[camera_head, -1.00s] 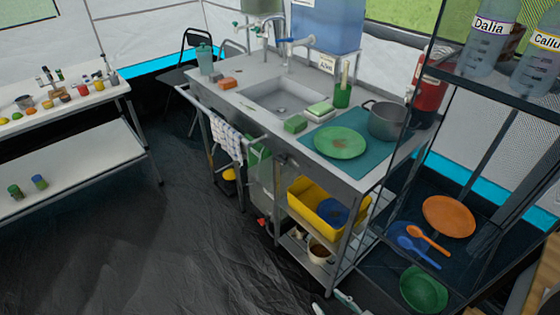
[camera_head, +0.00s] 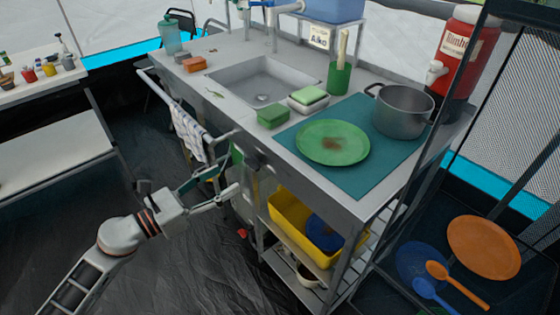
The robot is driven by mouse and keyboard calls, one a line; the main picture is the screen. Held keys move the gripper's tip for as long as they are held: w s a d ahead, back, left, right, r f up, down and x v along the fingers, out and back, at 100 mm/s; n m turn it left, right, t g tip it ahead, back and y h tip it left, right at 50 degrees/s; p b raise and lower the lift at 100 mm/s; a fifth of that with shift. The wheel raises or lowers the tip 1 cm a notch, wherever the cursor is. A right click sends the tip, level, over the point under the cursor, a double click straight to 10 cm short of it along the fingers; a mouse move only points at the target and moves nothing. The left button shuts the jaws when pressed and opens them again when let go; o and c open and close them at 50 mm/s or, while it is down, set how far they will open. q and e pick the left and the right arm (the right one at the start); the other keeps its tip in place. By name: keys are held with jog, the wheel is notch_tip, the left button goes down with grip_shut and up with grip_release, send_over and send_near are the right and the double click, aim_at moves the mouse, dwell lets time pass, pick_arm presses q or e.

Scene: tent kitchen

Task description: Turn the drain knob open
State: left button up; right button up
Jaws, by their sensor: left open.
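The metal sink (camera_head: 262,82) is set in the steel counter, with its drain at the bottom of the basin. A small red part (camera_head: 242,233) shows low under the sink, beside a pale container (camera_head: 243,200); I cannot tell for sure whether it is the drain knob or how it is turned. My left gripper (camera_head: 228,180) is open and empty, in front of the counter's left end, above and slightly left of the red part in the picture. It partly covers the space under the sink. My right gripper is not in view.
A towel (camera_head: 188,134) hangs on the front rail (camera_head: 165,98) near my left gripper. A yellow bin (camera_head: 288,218) sits on the shelf under the counter. A green plate (camera_head: 332,143) and a pot (camera_head: 402,110) stand on top. The dark floor at front left is clear.

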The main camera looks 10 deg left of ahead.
aim_at(249, 165)
pick_arm(q)
jog(key=shift+m, duration=0.4)
jog(key=x, duration=0.8)
jog(key=shift+w+d+f+p, duration=0.1)
jog(key=shift+p, duration=0.25)
jog(key=c, duration=1.1)
